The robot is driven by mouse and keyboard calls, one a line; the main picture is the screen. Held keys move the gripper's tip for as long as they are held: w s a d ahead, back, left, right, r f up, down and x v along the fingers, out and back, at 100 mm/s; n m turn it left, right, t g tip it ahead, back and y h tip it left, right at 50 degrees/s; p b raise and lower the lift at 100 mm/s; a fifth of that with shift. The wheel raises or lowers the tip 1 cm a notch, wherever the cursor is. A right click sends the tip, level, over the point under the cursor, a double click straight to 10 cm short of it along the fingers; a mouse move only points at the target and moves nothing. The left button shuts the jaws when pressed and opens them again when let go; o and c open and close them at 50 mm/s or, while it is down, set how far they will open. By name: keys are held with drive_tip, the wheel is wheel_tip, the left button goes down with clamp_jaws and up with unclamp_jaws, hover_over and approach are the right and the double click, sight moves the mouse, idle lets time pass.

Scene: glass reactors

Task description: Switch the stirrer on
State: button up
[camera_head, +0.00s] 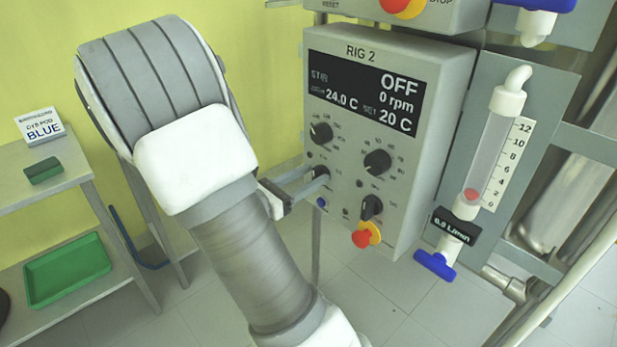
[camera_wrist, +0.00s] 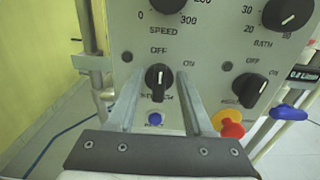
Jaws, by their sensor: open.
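The RIG 2 control box (camera_head: 345,75) shows OFF, 0 rpm and 24.0 C on its display (camera_head: 365,90). Below the speed knob (camera_head: 320,132) is a black rotary switch (camera_wrist: 158,82), marked OFF above and ON to its upper right. Its white pointer mark looks about upright, towards OFF. The label under it is partly hidden. My gripper (camera_wrist: 159,92) is open, one finger on each side of this switch; I cannot tell whether they touch it. In the head view my gripper (camera_head: 318,178) reaches the panel from the left and covers much of the switch.
A similar switch (camera_wrist: 250,88) sits to the right, above a red emergency button (camera_wrist: 231,129) on yellow. A blue button (camera_wrist: 155,119) lies just below the fingers. A flowmeter (camera_head: 490,150) stands right of the box. A shelf (camera_head: 75,190) with a green tray (camera_head: 70,270) is at left.

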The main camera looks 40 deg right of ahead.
clamp_jaws()
idle(0.4)
drive_tip(key=m+b, duration=0.2)
drive_tip(key=m, duration=0.2)
drive_tip(key=m+b, duration=0.3)
drive_tip(key=s+m+b, duration=0.1)
drive_tip(key=m+b, duration=0.1)
drive_tip(key=m, duration=0.2)
drive_tip(key=shift+f+m, duration=0.3)
drive_tip(key=shift+f, duration=0.1)
drive_tip(key=shift+b, duration=0.4)
unclamp_jaws()
